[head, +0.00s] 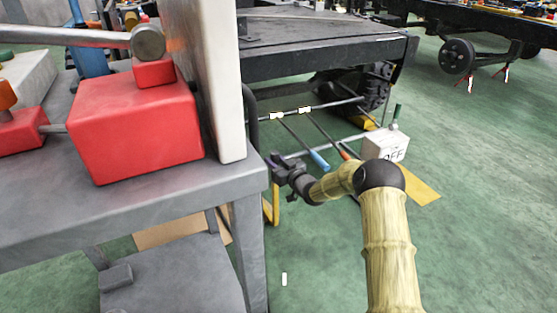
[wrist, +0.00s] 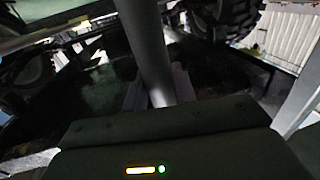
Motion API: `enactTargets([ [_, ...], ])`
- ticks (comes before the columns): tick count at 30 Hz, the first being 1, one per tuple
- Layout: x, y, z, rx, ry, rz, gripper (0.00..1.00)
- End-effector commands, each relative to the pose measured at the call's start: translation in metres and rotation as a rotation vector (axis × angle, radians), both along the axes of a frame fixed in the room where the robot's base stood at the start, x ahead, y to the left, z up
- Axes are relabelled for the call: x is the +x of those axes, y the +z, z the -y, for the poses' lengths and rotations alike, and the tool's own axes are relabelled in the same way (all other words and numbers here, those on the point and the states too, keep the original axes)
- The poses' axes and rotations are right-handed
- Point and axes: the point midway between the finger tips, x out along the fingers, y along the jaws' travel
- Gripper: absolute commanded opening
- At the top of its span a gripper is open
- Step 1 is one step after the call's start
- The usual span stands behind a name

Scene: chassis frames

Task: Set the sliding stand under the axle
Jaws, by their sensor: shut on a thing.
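My gripper (head: 276,161) is low beside the grey bench, beneath the near end of the dark chassis. In the wrist view it is shut on a grey bar (wrist: 145,40), with a finger pad on each side. In the head view a pale grey bar (head: 335,142) runs from near the gripper towards a white box marked OFF (head: 386,146). I cannot tell whether this bar is part of the sliding stand. A thin dark axle (head: 335,105) with two white marks runs under the chassis to a black tyre (head: 376,88). The tyre also shows in the wrist view (wrist: 228,18).
The grey bench (head: 130,205) with red blocks (head: 135,130) and a tall pale panel (head: 205,75) hides space left of the gripper. A yellow floor patch (head: 418,188) is at the right. The green floor there is clear.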

Motion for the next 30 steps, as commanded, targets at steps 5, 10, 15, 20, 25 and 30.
enactTargets([
  [5, 0.001, -0.001, -0.004, -0.001, -0.003, -0.002, 0.0],
  [10, 0.001, 0.0, -0.004, -0.001, -0.004, -0.001, 0.0],
  [15, 0.0, 0.0, -0.008, -0.001, 0.001, 0.001, 0.47],
  [20, -0.001, 0.0, -0.011, -0.001, 0.007, 0.0, 0.47],
  [25, -0.003, 0.0, -0.008, -0.001, 0.006, -0.002, 0.47],
  [30, -0.013, 0.002, -0.001, -0.001, 0.008, -0.003, 0.47],
])
